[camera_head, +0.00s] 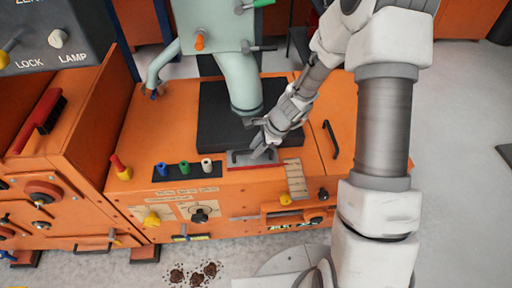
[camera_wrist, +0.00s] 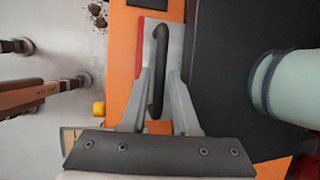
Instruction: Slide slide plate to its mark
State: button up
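The slide plate (camera_head: 240,159) is a light grey plate at the front edge of the orange machine top, with a red strip (camera_head: 256,167) along its front side. In the wrist view the plate (camera_wrist: 173,40) carries a black bar handle (camera_wrist: 158,72), and the red strip (camera_wrist: 140,46) runs along its left side. My gripper (camera_head: 262,145) is at the plate from above. In the wrist view my gripper's two fingers (camera_wrist: 160,74) stand on either side of the handle, apart, with the handle between them. Whether either finger touches it is unclear. I cannot tell which marking is the plate's mark.
A black pad (camera_head: 218,125) lies behind the plate, with a pale green spout (camera_head: 241,85) above it. Green, blue and white knobs (camera_head: 184,168) stand at left. A ruled tan strip (camera_head: 295,178) and a black handle (camera_head: 331,138) are at right.

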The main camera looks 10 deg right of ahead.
grip_shut()
dwell(1.1)
